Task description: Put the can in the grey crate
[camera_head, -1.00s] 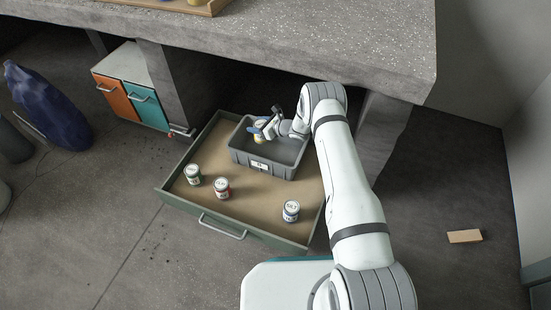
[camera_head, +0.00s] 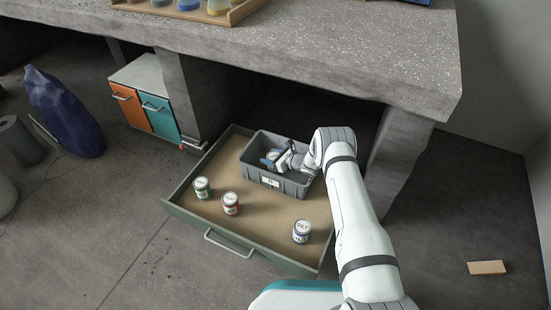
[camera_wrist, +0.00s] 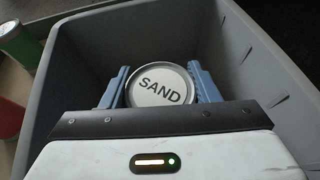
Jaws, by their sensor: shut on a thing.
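The grey crate (camera_head: 288,184) stands in the open drawer, towards its back right, with a white label on its front. My gripper (camera_head: 271,159) reaches down inside the crate. In the wrist view my gripper (camera_wrist: 161,84) is shut on a can (camera_wrist: 160,86) whose white lid reads SAND, with a blue finger on each side. The crate's grey walls (camera_wrist: 262,60) surround the can there. Whether the can touches the crate floor cannot be told. In the head view the can is mostly hidden by my gripper.
The drawer (camera_head: 185,209) also holds a green can (camera_head: 202,187), a red can (camera_head: 231,204) and a grey-blue can (camera_head: 302,232). The concrete bench (camera_head: 330,55) overhangs the back. A small tan block (camera_head: 487,268) lies on the floor at right.

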